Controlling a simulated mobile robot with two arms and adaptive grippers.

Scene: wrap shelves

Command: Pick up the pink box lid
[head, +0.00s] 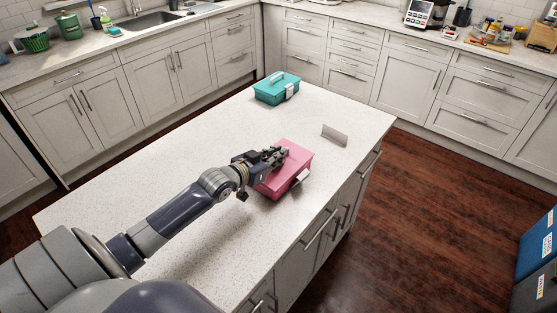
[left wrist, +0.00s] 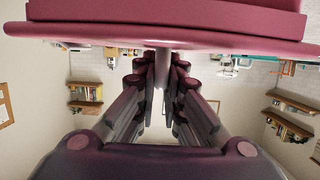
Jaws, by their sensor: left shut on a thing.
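The pink box lid (head: 291,165) lies on top of a pink box on the white speckled island, level and seemingly seated on it. A pale latch shows on the box's near right side. My left gripper (head: 276,155) reaches over from the left and is shut on the lid at its top. My right gripper is not in view.
A teal box (head: 276,87) with a handle stands farther back on the island (head: 180,170). A small grey plate-like piece (head: 335,135) stands near the right edge. Blue containers (head: 538,260) are at the far right. The island's left part is clear.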

